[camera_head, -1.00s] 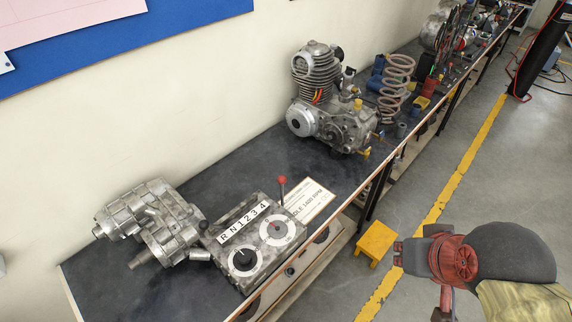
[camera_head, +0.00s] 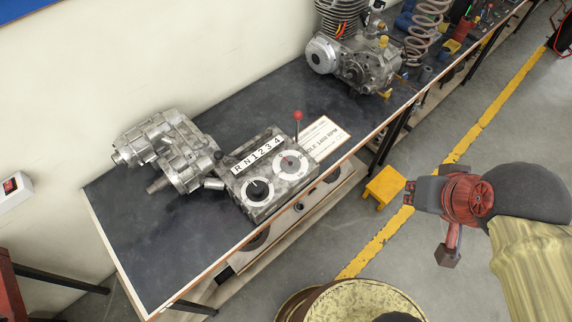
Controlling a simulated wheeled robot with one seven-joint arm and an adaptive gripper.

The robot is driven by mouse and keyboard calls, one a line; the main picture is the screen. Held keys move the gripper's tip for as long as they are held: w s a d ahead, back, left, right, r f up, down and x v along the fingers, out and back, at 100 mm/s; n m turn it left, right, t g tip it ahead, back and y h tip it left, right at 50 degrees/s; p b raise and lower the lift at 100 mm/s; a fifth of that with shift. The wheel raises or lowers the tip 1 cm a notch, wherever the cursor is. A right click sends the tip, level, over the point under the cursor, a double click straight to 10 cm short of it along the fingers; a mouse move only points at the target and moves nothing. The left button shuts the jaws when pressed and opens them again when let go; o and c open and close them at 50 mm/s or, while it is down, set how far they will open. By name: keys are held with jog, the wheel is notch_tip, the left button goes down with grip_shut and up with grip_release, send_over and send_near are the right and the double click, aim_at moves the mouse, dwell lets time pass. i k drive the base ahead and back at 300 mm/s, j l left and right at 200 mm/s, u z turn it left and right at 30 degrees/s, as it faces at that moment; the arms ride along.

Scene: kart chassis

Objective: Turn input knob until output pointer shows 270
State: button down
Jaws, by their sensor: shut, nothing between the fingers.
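A grey metal box (camera_head: 283,190) stands on the dark workbench. Its left dial (camera_head: 248,200) is a white ring around a black knob (camera_head: 258,188). Its right dial (camera_head: 301,172) is white with a small red pointer (camera_head: 289,162) at the centre. The dial numbers are too small to read. A lever with a red ball (camera_head: 298,116) rises behind the right dial. My gripper (camera_head: 409,194) is at the right, well away from the box, over the floor beyond the bench's front edge. It is shut and empty, touching nothing.
A strip with R N 1 2 3 4 (camera_head: 257,155) lies along the box. A metal gearbox (camera_head: 172,150) sits to its left. An engine (camera_head: 352,65) and a coil spring (camera_head: 424,35) stand further along the bench (camera_head: 170,250). A yellow stool (camera_head: 384,186) is on the floor.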

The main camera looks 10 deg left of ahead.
aim_at(257, 191)
jog(key=j+u, duration=0.1)
jog(key=u, duration=0.3)
jog(key=j+u, duration=0.1)
jog(key=u, duration=0.3)
jog(key=i+j+u, duration=0.1)
jog(key=u, duration=0.3)
